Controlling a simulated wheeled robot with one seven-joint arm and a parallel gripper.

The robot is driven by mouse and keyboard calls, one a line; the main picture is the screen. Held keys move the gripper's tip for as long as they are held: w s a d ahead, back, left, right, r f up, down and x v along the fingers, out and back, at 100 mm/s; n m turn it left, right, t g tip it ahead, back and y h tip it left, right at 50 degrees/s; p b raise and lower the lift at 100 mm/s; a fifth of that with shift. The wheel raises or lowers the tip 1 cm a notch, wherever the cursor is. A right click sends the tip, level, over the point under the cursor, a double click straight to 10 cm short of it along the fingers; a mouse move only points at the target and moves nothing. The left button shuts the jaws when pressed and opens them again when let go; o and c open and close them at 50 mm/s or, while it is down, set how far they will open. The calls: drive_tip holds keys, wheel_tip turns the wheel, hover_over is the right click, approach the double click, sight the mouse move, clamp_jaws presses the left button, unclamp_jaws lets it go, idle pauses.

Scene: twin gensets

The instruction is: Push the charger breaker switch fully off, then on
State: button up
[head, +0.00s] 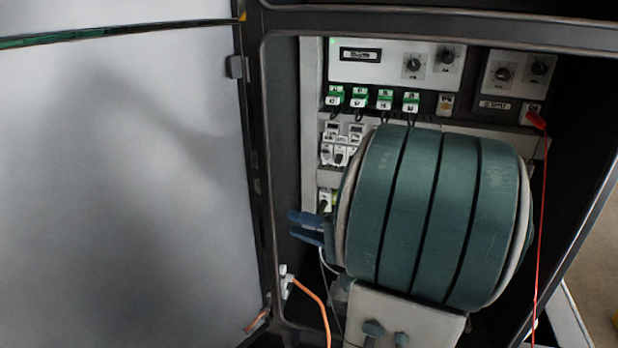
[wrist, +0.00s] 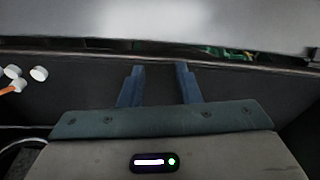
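Several small white breaker switches (head: 340,146) sit in a row inside the open cabinet, left of centre in the head view. Their labels are too small to read, so I cannot tell which is the charger breaker or its lever position. My gripper (head: 292,224) is below and left of them, its two blue fingers pointing left toward the open door. In the wrist view my gripper (wrist: 159,72) shows two fingers apart with nothing between them. No breaker is recognisable in the wrist view. My arm hides the middle of the cabinet.
The grey cabinet door (head: 120,170) stands open at the left. Green-topped terminals (head: 372,99) and a panel with knobs (head: 397,64) lie above the breakers. An orange cable (head: 312,296) hangs low left, and a red cable (head: 543,215) hangs at the right.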

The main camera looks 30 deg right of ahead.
drive_tip(key=s+d+m+t+h+b, duration=0.1)
drive_tip(key=s+d+m+t+h, duration=0.15)
drive_tip(key=d+h, duration=0.4)
drive_tip(key=s+d+m+t+h+b, duration=0.1)
drive_tip(key=d+m+t+h, duration=0.2)
drive_tip(key=d, duration=0.6)
drive_tip(key=p+x, duration=0.1)
drive_tip(key=x, duration=1.2)
drive_tip(key=shift+d+r+n+t+p, duration=0.25)
drive_tip(key=shift+r+n+t+p, duration=0.1)
drive_tip(key=shift+n, duration=0.1)
drive_tip(key=shift+h, duration=0.25)
clamp_jaws()
